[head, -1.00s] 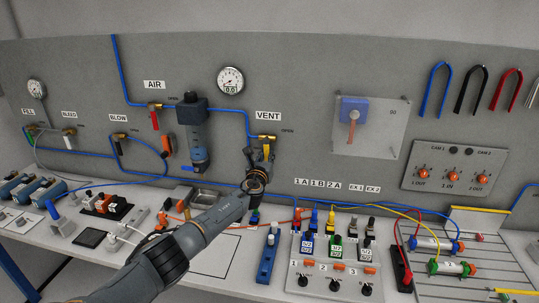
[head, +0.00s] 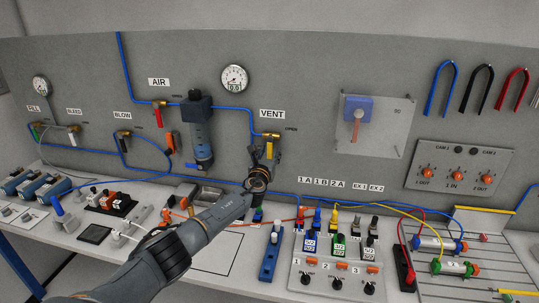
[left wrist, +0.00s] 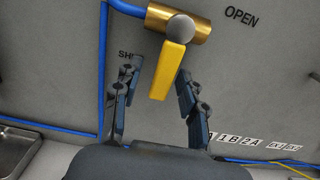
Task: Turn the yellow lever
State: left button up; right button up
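The yellow lever (head: 268,146) hangs from the brass valve under the VENT label on the back panel. In the left wrist view the yellow lever (left wrist: 169,70) points down, tilted slightly left, below the brass valve body (left wrist: 182,17). My left gripper (head: 262,160) is just below the lever in the head view. In the left wrist view its fingers (left wrist: 157,90) are spread, with the lever's lower end between their tips in the picture and a gap on each side. I see no contact. My right gripper is out of view.
Blue tubing (head: 122,75) runs along the panel to the VENT valve. A red AIR lever (head: 159,117) and a filter unit (head: 198,130) are to the left. Below stand a blue block (head: 268,256) and a block of push-button valves (head: 338,262).

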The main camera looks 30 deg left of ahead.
pick_arm(q)
jog(key=v, duration=1.2)
dwell(0.6)
